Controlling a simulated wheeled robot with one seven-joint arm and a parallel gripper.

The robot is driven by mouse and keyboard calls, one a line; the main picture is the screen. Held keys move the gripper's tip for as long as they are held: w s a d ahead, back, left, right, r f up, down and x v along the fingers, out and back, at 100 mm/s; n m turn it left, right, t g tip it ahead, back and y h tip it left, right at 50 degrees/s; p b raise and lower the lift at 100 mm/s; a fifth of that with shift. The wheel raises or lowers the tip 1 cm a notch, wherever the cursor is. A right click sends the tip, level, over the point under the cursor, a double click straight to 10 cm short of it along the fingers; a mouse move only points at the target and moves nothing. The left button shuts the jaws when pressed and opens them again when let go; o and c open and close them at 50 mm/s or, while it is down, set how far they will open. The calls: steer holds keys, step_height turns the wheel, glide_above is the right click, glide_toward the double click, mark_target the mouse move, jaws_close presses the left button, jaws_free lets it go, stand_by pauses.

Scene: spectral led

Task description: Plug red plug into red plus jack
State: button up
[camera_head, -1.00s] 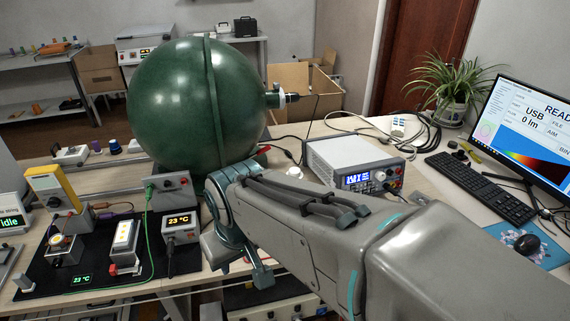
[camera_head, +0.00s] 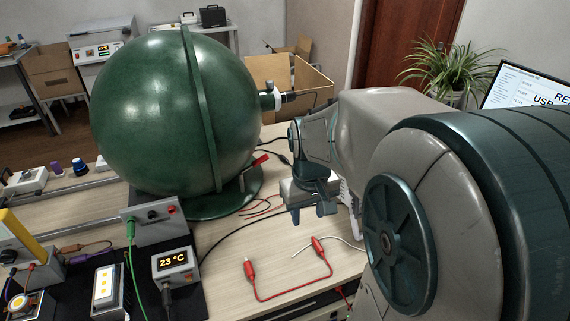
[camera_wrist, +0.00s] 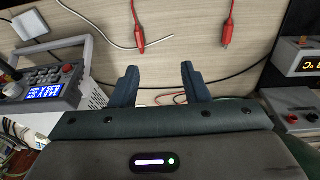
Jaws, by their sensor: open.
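A red lead with a red clip-like end (camera_head: 249,271) and another red end (camera_head: 318,245) lies on the table in front of the sphere; both ends also show in the wrist view (camera_wrist: 139,33) (camera_wrist: 228,32). My gripper (camera_head: 310,212) is open and empty above the table, behind the lead in the head view.
A big green sphere (camera_head: 170,110) stands at left on its base. A red-handled piece (camera_head: 262,160) sits beside it. A grey box (camera_head: 155,220) has a red socket and a green plug. A 23 °C meter (camera_head: 173,264) is in front. Cables cross the table.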

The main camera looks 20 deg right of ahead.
steer(key=g+b, duration=0.1)
glide_above(318, 245)
step_height(318, 245, down, 6)
steer(key=shift+y, duration=0.3)
step_height(318, 245, down, 13)
steer(key=shift+f+b, duration=0.2)
steer(key=shift+b, duration=0.5)
jaws_close()
jaws_free()
step_height(318, 245, up, 14)
steer(key=shift+s+p, duration=0.1)
steer(key=shift+p, duration=0.6)
